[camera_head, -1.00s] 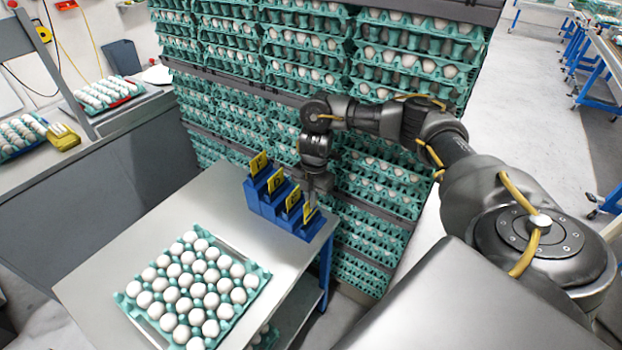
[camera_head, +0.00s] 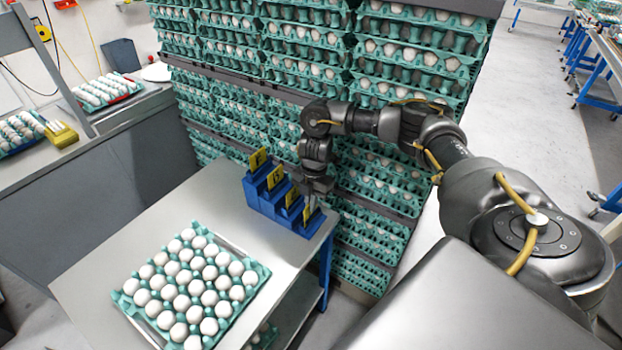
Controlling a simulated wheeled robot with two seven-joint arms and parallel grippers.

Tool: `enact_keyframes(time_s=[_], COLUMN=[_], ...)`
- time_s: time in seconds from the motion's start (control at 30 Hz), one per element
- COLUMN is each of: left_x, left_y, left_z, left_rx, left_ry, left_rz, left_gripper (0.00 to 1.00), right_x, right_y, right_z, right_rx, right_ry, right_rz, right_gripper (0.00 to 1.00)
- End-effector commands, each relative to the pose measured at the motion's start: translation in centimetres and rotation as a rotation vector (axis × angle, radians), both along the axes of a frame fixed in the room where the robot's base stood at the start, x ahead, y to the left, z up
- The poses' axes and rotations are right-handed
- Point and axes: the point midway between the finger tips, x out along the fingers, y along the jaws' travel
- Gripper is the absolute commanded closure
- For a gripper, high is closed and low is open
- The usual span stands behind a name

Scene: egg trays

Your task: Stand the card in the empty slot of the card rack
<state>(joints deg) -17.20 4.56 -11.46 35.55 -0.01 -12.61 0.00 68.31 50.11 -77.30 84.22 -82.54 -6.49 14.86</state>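The blue stepped card rack (camera_head: 257,198) stands at the far right corner of the metal table. Yellow cards with black letters stand upright in its steps: one at the back left (camera_head: 259,160), one in the second step (camera_head: 275,177) and one in the third (camera_head: 292,197). Another yellow card (camera_head: 307,214) is at the front right step. My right gripper (camera_head: 313,201) points down right at that card, its fingers overlapping the card's top. The fingers are small and dark, so their gap and the card's seating are unclear. My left gripper is not in view.
A green tray of white eggs (camera_head: 258,273) lies on the front of the metal table (camera_head: 150,222). Tall stacks of egg trays (camera_head: 270,75) rise close behind the rack and my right arm. The tabletop between rack and tray is clear.

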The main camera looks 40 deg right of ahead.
Motion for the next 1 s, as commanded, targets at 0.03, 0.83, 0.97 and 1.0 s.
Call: enact_keyframes(time_s=[0.03, 0.83, 0.97, 1.0], left_x=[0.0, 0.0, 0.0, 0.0], left_y=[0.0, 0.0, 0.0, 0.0], left_z=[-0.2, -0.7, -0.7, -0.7], left_rx=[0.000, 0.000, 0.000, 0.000], left_ry=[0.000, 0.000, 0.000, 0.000], left_rz=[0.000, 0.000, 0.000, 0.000], left_gripper=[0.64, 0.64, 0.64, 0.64], right_x=[0.0, 0.0, 0.0, 0.0], right_y=[0.0, 0.0, 0.0, 0.0], right_z=[-0.3, -1.3, -1.3, -1.3], right_rx=[0.000, 0.000, 0.000, 0.000], right_ry=[0.000, 0.000, 0.000, 0.000], right_rz=[0.000, 0.000, 0.000, 0.000], right_gripper=[1.00, 0.71, 0.71, 0.71])
